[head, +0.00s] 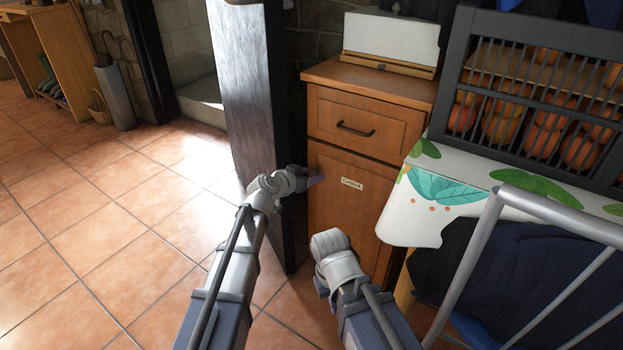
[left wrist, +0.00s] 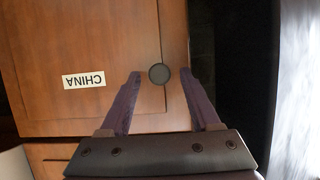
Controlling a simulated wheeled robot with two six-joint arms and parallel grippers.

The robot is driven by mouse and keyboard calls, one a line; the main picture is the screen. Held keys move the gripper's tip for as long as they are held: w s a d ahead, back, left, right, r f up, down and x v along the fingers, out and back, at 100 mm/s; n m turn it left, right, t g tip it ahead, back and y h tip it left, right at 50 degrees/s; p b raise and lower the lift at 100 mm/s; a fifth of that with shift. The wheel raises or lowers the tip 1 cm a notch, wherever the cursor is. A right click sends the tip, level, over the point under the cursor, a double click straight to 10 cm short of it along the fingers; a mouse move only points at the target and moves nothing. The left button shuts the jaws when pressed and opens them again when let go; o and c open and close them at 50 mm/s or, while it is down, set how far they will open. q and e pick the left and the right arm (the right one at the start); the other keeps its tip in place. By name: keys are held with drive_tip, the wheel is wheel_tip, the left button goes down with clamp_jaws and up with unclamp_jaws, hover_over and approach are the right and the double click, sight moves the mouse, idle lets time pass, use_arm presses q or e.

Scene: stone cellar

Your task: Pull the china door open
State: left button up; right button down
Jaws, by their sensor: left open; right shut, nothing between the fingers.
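The china door (head: 343,206) is a brown wooden cabinet door with a white CHINA label (head: 352,184), below a drawer. It looks closed. In the left wrist view the door (left wrist: 95,35) and its label (left wrist: 84,80) appear upside down. A round dark knob (left wrist: 158,74) shows between the fingertips of my left gripper (left wrist: 160,78). The gripper is open, and I cannot tell whether either finger touches the knob. In the head view my left gripper (head: 314,180) is at the door's left side and hides the knob. My right gripper (head: 322,284) is low in front of the cabinet, shut and empty, its fingers hardly visible.
A drawer with a dark handle (head: 355,129) is above the door. A tall dark panel (head: 250,110) stands left of the cabinet. A leaf-patterned cloth (head: 425,205), a barred crate (head: 525,100) and a grey metal rail (head: 475,255) crowd the right. Tiled floor (head: 90,240) is clear at left.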

use_arm(q)
drive_tip(key=shift+w+d+f, duration=0.15)
drive_tip(key=shift+w, duration=0.1)
drive_tip(key=shift+c, duration=0.2)
clamp_jaws()
idle(1.1)
